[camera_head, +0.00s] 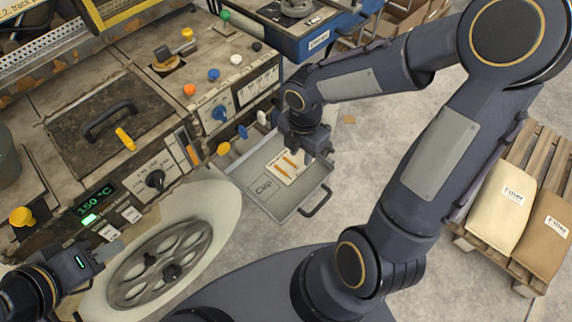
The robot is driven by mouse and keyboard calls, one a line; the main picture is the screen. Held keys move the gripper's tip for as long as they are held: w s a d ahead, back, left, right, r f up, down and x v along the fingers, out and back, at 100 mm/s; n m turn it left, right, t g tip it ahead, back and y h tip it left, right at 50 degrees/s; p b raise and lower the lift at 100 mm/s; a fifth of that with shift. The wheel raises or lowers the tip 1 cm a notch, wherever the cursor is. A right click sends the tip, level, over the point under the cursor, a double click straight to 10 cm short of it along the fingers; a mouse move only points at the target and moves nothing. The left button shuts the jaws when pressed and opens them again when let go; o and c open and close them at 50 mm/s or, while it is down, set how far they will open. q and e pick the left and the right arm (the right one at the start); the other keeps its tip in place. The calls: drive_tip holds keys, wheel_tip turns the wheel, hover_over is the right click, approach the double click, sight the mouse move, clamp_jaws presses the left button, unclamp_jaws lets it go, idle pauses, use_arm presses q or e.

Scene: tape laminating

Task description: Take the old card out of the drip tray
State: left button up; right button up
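The drip tray (298,206) is a grey open tray with a dark handle, standing out from the machine front in the middle of the view. The old card (285,168), cream with orange strips, lies in the tray and looks flat. My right gripper (305,155) points down over the tray at the card's upper edge. Its fingertips are partly hidden, and I cannot tell whether they touch or hold the card. My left gripper (113,248) is at the lower left, away from the tray; its finger gap is not clear.
The machine's control panel (150,180) with several knobs lies left of the tray. A pallet (525,155) with filler bags stands at the right.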

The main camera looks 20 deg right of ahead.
sight(302, 167)
drive_tip(key=f, duration=0.6)
drive_tip(key=shift+s+d+b, duration=0.1)
drive_tip(key=shift+d+b, duration=0.1)
drive_tip(key=shift+b, duration=0.15)
clamp_jaws()
